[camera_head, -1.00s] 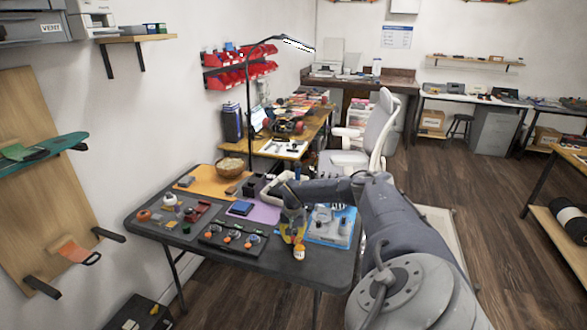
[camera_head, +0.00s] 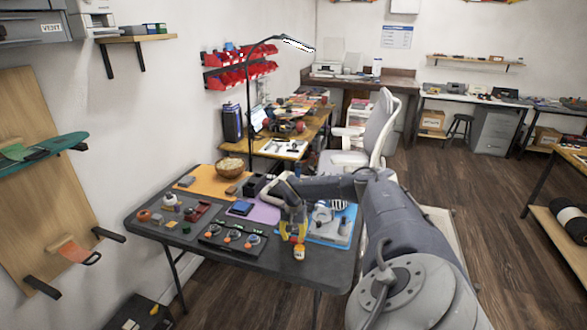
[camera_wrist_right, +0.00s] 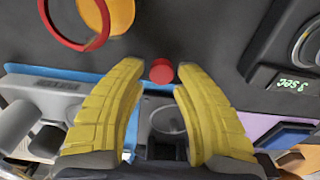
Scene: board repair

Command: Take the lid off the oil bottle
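My right gripper (camera_head: 292,232) is low over the table's front right, with its yellow fingers pointing down. In the right wrist view the gripper (camera_wrist_right: 162,70) is open, its fingertips apart. A small red round lid-like piece (camera_wrist_right: 161,71) shows between the fingertips, with a gap on either side; I cannot tell what it sits on. An orange bottle-like thing with a pale label (camera_head: 299,253) stands just in front of the fingers in the head view. An orange round shape (camera_wrist_right: 118,14) and a red ring (camera_wrist_right: 70,40) show at the wrist view's upper left. My left gripper is out of view.
A blue mat (camera_head: 318,241) with grey parts lies right of the gripper. A black box with orange knobs (camera_head: 231,238) is to its left; its lit display shows in the wrist view (camera_wrist_right: 294,84). A purple mat (camera_head: 265,214) and a bowl (camera_head: 229,164) lie farther back.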

